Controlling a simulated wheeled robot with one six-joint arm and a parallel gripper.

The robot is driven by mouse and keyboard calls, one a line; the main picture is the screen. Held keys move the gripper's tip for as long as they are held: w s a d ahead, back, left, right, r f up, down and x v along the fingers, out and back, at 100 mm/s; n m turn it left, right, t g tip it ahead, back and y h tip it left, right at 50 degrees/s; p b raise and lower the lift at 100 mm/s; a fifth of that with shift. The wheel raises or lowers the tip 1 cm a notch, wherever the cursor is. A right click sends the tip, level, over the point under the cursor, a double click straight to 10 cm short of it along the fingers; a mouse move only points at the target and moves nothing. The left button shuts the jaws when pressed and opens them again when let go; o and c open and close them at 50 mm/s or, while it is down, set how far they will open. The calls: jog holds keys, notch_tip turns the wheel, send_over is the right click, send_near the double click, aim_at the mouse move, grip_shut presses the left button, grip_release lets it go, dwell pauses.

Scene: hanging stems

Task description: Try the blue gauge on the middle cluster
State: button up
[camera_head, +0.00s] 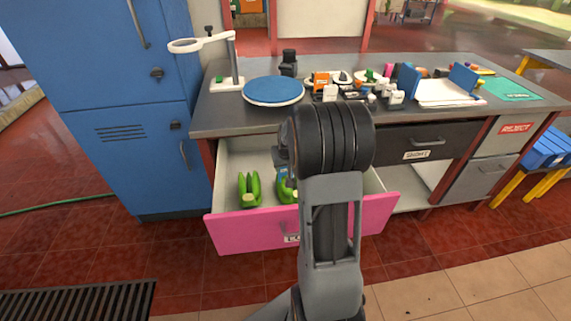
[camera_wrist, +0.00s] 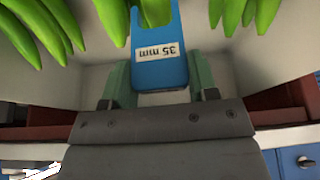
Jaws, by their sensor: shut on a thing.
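The blue gauge (camera_wrist: 160,72), a flat forked piece with an upside-down "35 mm" label, is held between the green fingers of my gripper (camera_wrist: 160,80). Its open fork end points to the top of the wrist view. The middle cluster (camera_wrist: 154,12) of green fruit shows at the fork's mouth; I cannot tell whether a fruit is inside the slot or behind it. Other green clusters stand at left (camera_wrist: 42,28) and right (camera_wrist: 238,12). In the head view, a green cluster (camera_head: 249,190) lies in the open pink drawer (camera_head: 245,232); my arm hides much of the rest.
The counter above the drawer holds a blue round plate (camera_head: 273,90), a ring magnifier stand (camera_head: 232,62) and many small items at right. A blue cabinet (camera_head: 110,100) stands at left. The drawer walls are close around the clusters.

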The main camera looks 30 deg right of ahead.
jog(key=shift+a+f+b, duration=0.1)
jog(key=shift+f+b, duration=0.9)
jog(key=shift+f, duration=0.2)
dwell(4.7)
jog(key=shift+r, duration=0.4)
dwell(0.5)
jog(key=shift+r+p, duration=3.15)
jog(key=shift+r, duration=0.95)
